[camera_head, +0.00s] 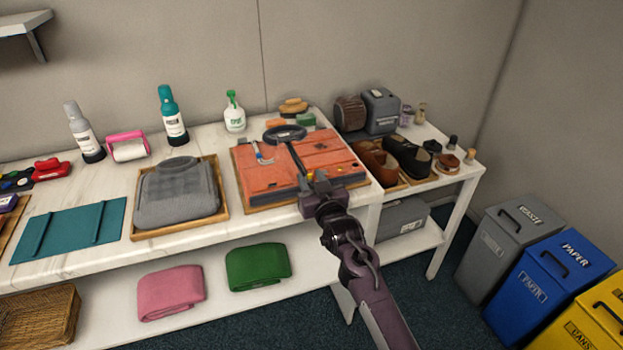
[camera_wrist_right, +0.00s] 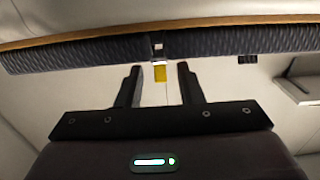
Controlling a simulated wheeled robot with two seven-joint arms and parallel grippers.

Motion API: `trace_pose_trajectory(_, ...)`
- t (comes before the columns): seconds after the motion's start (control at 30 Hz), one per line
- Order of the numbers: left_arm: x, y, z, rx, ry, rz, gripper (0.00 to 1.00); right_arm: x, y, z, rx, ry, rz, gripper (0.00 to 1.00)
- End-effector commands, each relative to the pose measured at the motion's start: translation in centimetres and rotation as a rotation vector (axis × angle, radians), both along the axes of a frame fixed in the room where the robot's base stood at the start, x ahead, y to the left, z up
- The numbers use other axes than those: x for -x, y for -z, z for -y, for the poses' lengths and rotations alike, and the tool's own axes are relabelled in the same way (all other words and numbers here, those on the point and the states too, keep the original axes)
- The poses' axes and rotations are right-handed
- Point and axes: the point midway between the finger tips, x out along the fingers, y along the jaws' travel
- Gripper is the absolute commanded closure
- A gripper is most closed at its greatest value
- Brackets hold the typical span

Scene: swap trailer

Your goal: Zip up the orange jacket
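The orange jacket (camera_head: 325,150) lies folded flat on a wooden tray (camera_head: 246,204) on the white counter. It has a dark round collar (camera_head: 285,132) and a dark strip running down its front toward the tray's near edge. My right gripper (camera_head: 318,182) is at the near end of that strip and covers part of it. In the right wrist view, the open fingers of my right gripper (camera_wrist_right: 159,80) stand either side of a yellow tab (camera_wrist_right: 160,73) below a small metal piece (camera_wrist_right: 158,50). I see a clear gap at each side of the tab. My left gripper is out of view.
A folded grey garment (camera_head: 178,196) lies on a tray to the left. Brown shoes (camera_head: 374,158) and dark shoes (camera_head: 407,157) stand to the right. A white spray bottle (camera_head: 234,115) stands behind. Bins (camera_head: 505,250) stand on the floor at right.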

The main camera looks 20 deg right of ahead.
Motion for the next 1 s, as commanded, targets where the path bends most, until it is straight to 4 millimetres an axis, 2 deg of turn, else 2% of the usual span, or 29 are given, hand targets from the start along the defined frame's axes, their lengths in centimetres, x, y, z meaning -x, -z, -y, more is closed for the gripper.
trace_pose_trajectory(0.27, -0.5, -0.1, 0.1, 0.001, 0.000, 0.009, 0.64, -0.2, 0.1, 0.0, 0.000, 0.000, -0.001, 0.66)
trace_pose_trajectory(0.53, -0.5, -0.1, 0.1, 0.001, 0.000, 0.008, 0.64, -0.2, 0.1, 0.0, 0.000, 0.000, -0.001, 0.99)
trace_pose_trajectory(0.83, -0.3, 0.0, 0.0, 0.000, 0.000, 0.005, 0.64, -0.3, 0.1, 0.0, 0.000, 0.000, -0.001, 1.00)
trace_pose_trajectory(1.0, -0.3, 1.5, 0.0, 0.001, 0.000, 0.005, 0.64, -2.4, 0.4, -0.1, 0.000, -0.001, 0.002, 1.00)
